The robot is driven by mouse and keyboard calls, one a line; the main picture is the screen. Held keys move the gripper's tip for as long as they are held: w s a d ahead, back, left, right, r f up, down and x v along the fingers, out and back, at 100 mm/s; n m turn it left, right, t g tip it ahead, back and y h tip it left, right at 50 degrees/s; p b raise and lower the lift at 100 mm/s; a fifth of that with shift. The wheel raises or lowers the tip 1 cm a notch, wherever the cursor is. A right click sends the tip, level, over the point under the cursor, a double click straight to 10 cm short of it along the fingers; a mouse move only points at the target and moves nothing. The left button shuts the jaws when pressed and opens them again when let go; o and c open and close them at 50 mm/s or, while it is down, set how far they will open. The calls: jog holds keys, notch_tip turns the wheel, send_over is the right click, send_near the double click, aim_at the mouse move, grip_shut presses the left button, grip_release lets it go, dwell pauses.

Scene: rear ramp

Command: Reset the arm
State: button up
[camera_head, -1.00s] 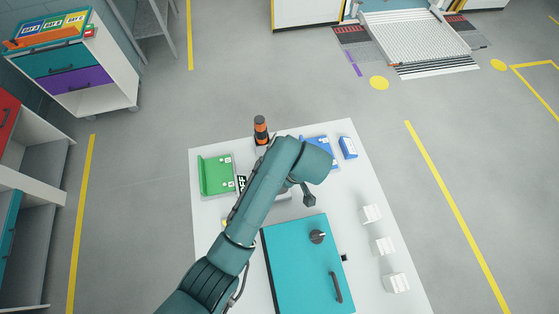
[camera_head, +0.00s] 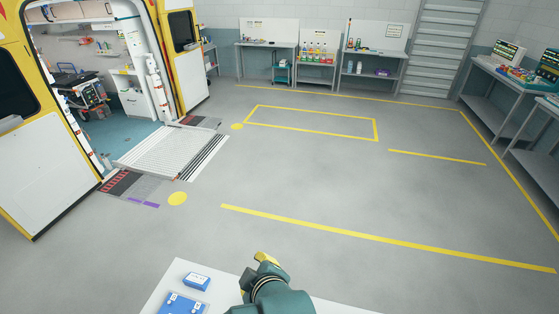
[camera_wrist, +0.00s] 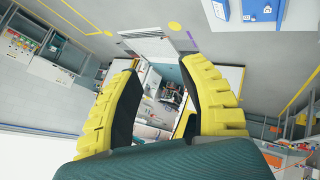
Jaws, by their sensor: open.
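My arm shows at the bottom middle of the head view, with a teal wrist and my yellow-fingered gripper (camera_head: 265,260) above the far edge of the white table (camera_head: 330,305). In the wrist view my gripper (camera_wrist: 162,72) has its two yellow, dark-padded fingers spread wide apart, with nothing between them. Beyond the gap, the vehicle's open doorway shows far off. Most of my arm is out of the frame.
The yellow vehicle's ramp (camera_head: 170,152) lies at the left. Workbenches (camera_head: 265,46) line the back wall. The marked grey floor between is clear.

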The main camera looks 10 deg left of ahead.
jog(key=w+d+r+m+t+h+p, duration=0.1)
jog(key=d+r+m+t, duration=0.2)
jog(key=r, duration=0.4)
jog(key=w+d+r+m+t, duration=0.1)
jog(key=d+r+t, duration=0.1)
jog(key=d+r, duration=0.4)
jog(key=s+d+r+m+t+h, duration=0.2)
jog(key=s+d+r+m+t, duration=0.2)
jog(key=r, duration=0.7)
jog(key=s+d+r+m+t+h+p, duration=0.1)
jog(key=s+r+m+t, duration=0.4)
jog(key=r, duration=0.6)
jog(key=s+d+m+h, duration=0.1)
jog(key=d+m, duration=0.1)
jog(key=shift+s+d+r+t+h, duration=0.15)
jog(key=shift+d+r+t+h, duration=0.05)
jog(key=shift+d+t+h, duration=0.15)
